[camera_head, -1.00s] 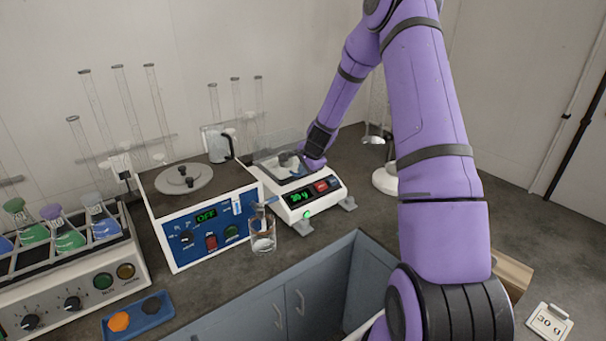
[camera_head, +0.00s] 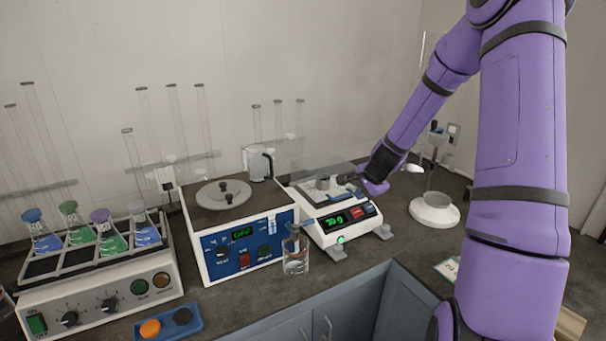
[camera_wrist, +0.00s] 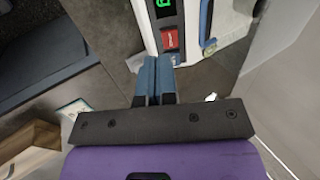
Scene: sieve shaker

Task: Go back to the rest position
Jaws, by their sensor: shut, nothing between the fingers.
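My gripper (camera_head: 352,179) is at the right side of the white balance (camera_head: 325,228), by its weighing area, at the end of my purple arm. In the wrist view its two blue-grey fingers (camera_wrist: 153,75) are pressed together with nothing between them. They point toward the balance's front panel (camera_wrist: 158,22), with its red button and green display. Whether the fingers touch the balance is not clear.
A white-based stand (camera_head: 435,210) is at the right, near my arm. A grey cabinet (camera_head: 345,305) lies below the counter.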

